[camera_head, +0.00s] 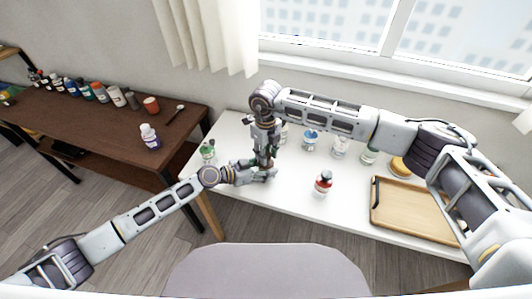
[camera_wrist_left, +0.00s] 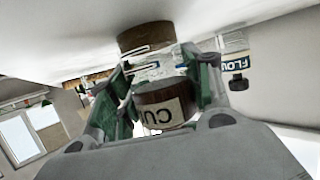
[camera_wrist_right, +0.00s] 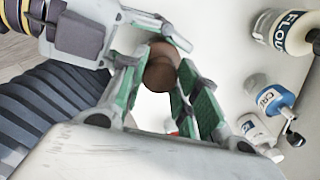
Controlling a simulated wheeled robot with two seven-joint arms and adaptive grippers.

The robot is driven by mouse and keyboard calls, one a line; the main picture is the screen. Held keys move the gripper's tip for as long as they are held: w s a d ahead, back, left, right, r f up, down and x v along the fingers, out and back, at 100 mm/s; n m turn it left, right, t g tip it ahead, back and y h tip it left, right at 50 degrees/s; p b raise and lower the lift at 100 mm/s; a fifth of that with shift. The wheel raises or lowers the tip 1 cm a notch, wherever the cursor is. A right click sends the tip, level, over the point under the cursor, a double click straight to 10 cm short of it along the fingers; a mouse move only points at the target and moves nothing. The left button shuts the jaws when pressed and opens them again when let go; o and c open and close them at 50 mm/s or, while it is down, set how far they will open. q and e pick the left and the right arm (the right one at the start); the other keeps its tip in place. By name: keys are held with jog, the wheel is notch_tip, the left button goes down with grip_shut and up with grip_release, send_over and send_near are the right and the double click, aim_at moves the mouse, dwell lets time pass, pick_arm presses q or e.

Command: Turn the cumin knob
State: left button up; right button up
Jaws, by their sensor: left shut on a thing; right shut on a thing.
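The cumin jar shows in the left wrist view as a clear body with a brown base (camera_wrist_left: 145,37) and a brown top (camera_wrist_left: 165,105) whose label reads "CU", upside down in this picture. My left gripper (camera_head: 266,174) comes in low from the side and is shut around the jar's body. My right gripper (camera_head: 265,158) points down from above. In the right wrist view its green fingers are shut on the round brown knob (camera_wrist_right: 160,72) at the top of the jar. In the head view the two grippers hide the jar.
A red-topped jar (camera_head: 323,182) and a wooden tray (camera_head: 410,208) stand to the right on the white table. A flour jar (camera_wrist_right: 283,32) and a blue-banded jar (camera_wrist_right: 270,98) stand nearby. A green-topped jar (camera_head: 208,151) is at the left. A brown desk (camera_head: 110,140) holds several more jars.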

dwell(0.4)
jog(key=o, duration=1.1)
jog(key=shift+c, duration=0.2)
notch_tip(320, 180, up, 12)
